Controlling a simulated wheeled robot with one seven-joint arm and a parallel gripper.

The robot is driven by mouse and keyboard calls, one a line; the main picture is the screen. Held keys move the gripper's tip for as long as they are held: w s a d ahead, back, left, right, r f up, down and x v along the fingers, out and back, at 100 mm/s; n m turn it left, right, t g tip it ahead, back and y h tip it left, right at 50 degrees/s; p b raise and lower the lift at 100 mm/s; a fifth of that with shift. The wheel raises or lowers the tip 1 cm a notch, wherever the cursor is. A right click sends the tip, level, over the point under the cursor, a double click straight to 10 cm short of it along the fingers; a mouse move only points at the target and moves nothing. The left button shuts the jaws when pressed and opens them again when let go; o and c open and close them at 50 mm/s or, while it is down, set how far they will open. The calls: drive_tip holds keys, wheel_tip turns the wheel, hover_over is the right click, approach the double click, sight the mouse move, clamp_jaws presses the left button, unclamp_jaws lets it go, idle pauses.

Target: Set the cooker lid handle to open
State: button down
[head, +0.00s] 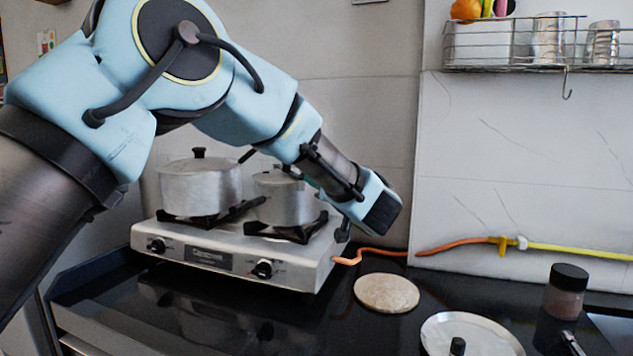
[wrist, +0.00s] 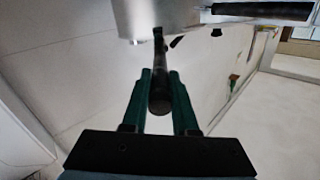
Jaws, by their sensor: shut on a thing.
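The smaller metal cooker (head: 282,206) stands on the right burner of the stove. Its lid shows at the top, with a dark fitting there, partly covered by my arm. My gripper (wrist: 160,78) is at the cooker's right side. In the wrist view, its two green fingers are shut on a dark handle (wrist: 160,98) whose rounded end points toward the camera. The handle runs up to the silver cooker body (wrist: 165,14) at the top edge. In the head view, my wrist hides the held handle and most of the fingers. I cannot tell the lid handle's exact setting.
A larger lidded pot (head: 200,188) stands on the left burner of the stove (head: 225,258). An orange hose (head: 430,249) runs right along the wall.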

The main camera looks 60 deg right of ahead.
drive_tip(key=c, duration=0.7)
unclamp_jaws()
drive_tip(key=b+v, duration=0.3)
drive_tip(key=v, duration=0.7)
drive_tip(key=shift+s+a, duration=0.25)
drive_tip(key=shift+s, duration=0.05)
